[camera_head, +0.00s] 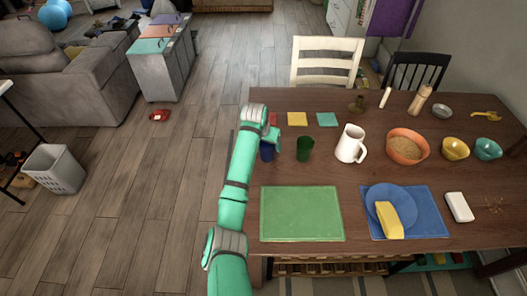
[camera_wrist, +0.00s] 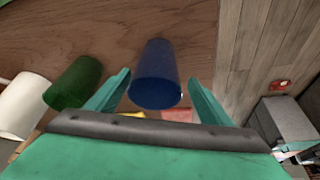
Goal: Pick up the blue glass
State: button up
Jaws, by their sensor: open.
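The blue glass (camera_head: 266,153) stands near the left edge of the wooden table (camera_head: 350,110) in the head view, partly hidden by my arm. In the wrist view the blue glass (camera_wrist: 157,75) is just ahead of and between the two fingertips of my gripper (camera_wrist: 158,90). My gripper is open, with a finger on each side of the glass. In the head view my gripper (camera_head: 272,138) is over the glass. I cannot tell whether either finger touches it.
A green glass (camera_head: 305,149) stands close to the right of the blue glass, with a white pitcher (camera_head: 350,144) beyond it. A green placemat (camera_head: 301,213) lies in front. Yellow (camera_head: 297,119) and teal (camera_head: 327,119) squares lie behind.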

jog(key=shift+w+d+f, duration=0.15)
jog(key=shift+d+f, duration=0.25)
jog(key=shift+f, duration=0.15)
jog(key=shift+w+d+f, duration=0.15)
jog(key=shift+d+f, duration=0.25)
jog(key=shift+f, duration=0.1)
jog(key=shift+a, duration=0.2)
jog(key=c, duration=1.3)
jog(key=shift+o, duration=0.2)
jog(key=shift+w+a, duration=0.15)
jog(key=shift+a, duration=0.05)
jog(key=shift+r, duration=0.1)
